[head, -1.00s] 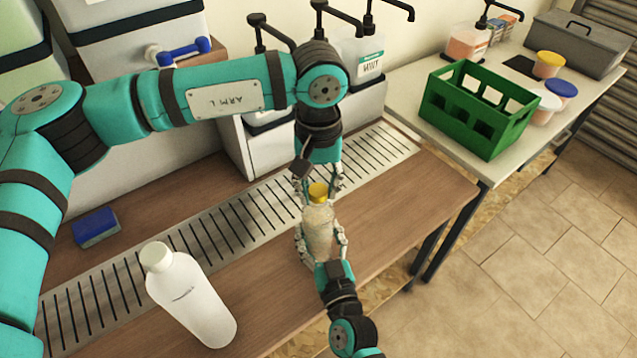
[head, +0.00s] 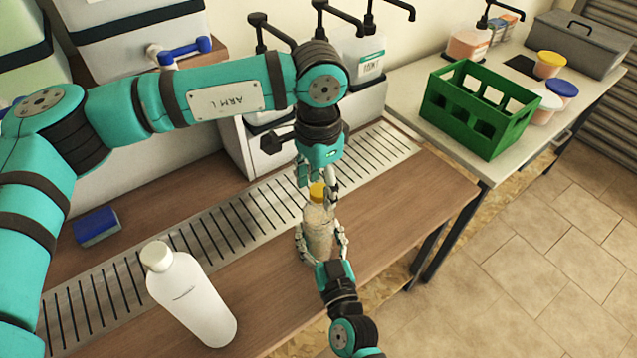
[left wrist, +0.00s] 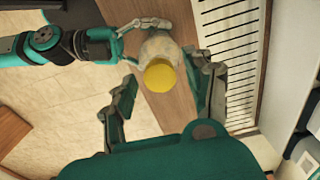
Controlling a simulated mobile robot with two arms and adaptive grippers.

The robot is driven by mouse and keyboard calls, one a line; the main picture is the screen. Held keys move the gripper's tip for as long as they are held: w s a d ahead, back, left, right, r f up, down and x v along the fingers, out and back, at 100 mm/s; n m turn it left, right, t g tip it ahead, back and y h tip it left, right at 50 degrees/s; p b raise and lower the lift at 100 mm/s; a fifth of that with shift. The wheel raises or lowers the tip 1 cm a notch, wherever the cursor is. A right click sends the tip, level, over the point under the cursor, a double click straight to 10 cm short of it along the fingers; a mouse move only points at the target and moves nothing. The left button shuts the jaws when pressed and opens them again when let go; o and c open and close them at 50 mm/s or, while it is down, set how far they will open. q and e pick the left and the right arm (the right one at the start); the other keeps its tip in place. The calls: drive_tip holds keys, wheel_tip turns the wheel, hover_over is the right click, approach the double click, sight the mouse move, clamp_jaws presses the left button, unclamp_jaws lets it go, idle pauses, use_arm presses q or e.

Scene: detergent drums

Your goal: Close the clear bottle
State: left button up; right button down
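The clear bottle (head: 318,228) stands upright near the front edge of the bench, with pale contents. A yellow cap (head: 317,192) sits on its mouth; how tightly it sits I cannot tell. My right gripper (head: 320,240) is shut around the bottle's body from the front. My left gripper (head: 316,185) points down from above, its fingers on either side of the cap. In the left wrist view the yellow cap (left wrist: 160,76) lies between the spread fingers of the left gripper (left wrist: 163,82), with gaps on both sides, so it is open.
A white bottle (head: 190,298) stands at the front left of the bench. A slotted metal drain (head: 232,218) runs along the bench, with a blue sponge (head: 96,226) behind it. A green crate (head: 478,112) stands on the side table. Pump dispensers line the back.

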use_arm(q)
drive_tip(key=shift+r, duration=2.25)
drive_tip(key=shift+c, duration=0.5)
